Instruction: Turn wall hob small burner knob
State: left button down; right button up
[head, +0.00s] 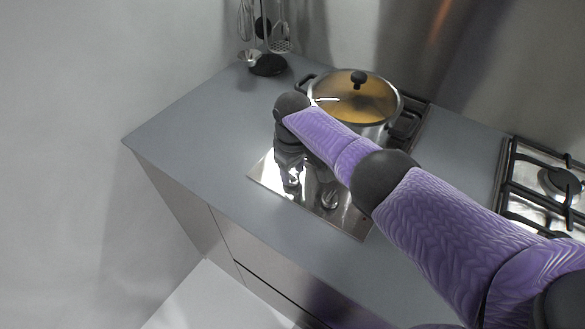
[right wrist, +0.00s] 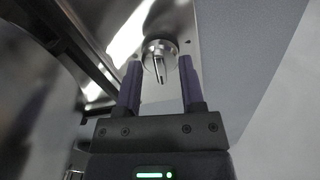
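The wall hob (head: 264,176) is a shiny steel plate set in the grey counter, with black grates behind. In the right wrist view a round metal knob (right wrist: 160,48) with a raised bar stands on the hob's steel plate. My right gripper (right wrist: 158,72) is open, with one purple finger on each side of the knob's bar; I cannot tell whether they touch it. In the head view the right gripper hangs over the plate's left part, with its fingers largely hidden. Another metal knob (head: 330,198) stands to its right. My left gripper is not in view.
A steel pot with a glass lid (head: 355,97) stands on the hob close behind my right wrist. Utensils (head: 268,40) hang by the back wall above a dark holder. A second hob (head: 550,185) is at the right. The counter's left part is clear.

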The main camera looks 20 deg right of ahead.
aim_at(292, 174)
notch_tip(292, 174, up, 10)
jog(key=p, duration=0.4)
dwell(0.3)
